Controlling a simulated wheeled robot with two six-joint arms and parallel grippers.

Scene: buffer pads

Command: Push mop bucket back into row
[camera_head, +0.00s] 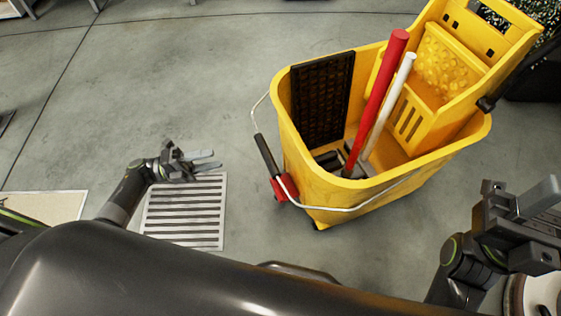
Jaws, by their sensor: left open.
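The yellow mop bucket (330,190) stands on the grey floor right of centre in the head view. It holds a red handle (375,105), a white handle (388,108) and a black grid panel (322,98). A wire handle with a black grip (266,155) hangs at its left side, near a red part (285,187). My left gripper (209,160) is open and empty, left of the bucket and apart from it. My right gripper (545,215) is at the right edge, apart from the bucket; its jaw gap is unclear.
A slotted floor drain (185,213) lies below my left gripper. A pale panel (45,205) lies at the far left. A dark object with speckled contents (537,75) stands behind the bucket at the right.

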